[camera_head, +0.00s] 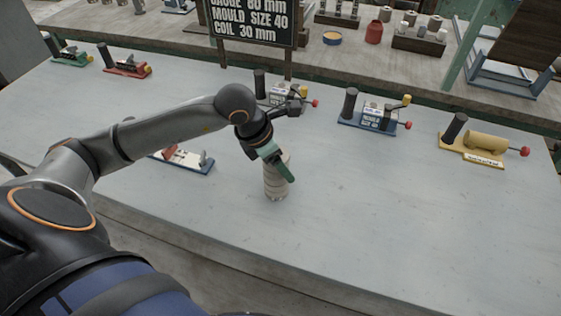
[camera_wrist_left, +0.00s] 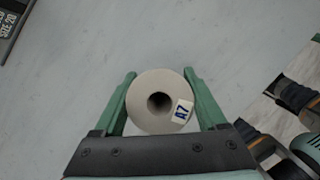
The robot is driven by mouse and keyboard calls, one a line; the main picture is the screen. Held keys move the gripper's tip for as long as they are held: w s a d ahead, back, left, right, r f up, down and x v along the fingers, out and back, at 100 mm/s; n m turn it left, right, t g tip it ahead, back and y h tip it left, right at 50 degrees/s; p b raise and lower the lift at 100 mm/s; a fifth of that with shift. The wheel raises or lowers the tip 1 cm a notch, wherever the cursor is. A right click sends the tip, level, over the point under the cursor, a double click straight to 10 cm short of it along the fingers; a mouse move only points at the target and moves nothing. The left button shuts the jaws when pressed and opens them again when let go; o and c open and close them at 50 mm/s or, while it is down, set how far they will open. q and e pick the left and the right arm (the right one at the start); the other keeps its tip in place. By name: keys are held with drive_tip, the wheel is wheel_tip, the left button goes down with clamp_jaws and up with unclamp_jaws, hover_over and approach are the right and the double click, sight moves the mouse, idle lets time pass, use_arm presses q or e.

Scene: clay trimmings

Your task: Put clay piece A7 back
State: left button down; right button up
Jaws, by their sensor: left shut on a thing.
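Clay piece A7 (camera_wrist_left: 150,86) is a pale, hollow cylinder with a white label reading A7 on its top end. In the head view the clay piece (camera_head: 275,186) stands upright at the middle of the grey table, its top partly hidden by my gripper. My left gripper (camera_head: 280,168) has its green fingers on either side of the piece; the left wrist view also shows the gripper (camera_wrist_left: 160,92) shut on it. Whether its base touches the table cannot be told. My right gripper is not in view.
A blue fixture (camera_head: 372,122), a yellow fixture (camera_head: 478,142) and a red fixture (camera_head: 125,66) stand along the table's back. A dark sign (camera_head: 250,22) stands at the back. The table's front right is clear.

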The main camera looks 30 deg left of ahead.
use_arm(q)
unclamp_jaws()
drive_tip(key=shift+r+p, duration=0.25)
drive_tip(key=shift+p, duration=0.1)
drive_tip(key=v, duration=1.2)
drive_tip(key=shift+f, duration=0.1)
drive_tip(key=shift+s, duration=0.1)
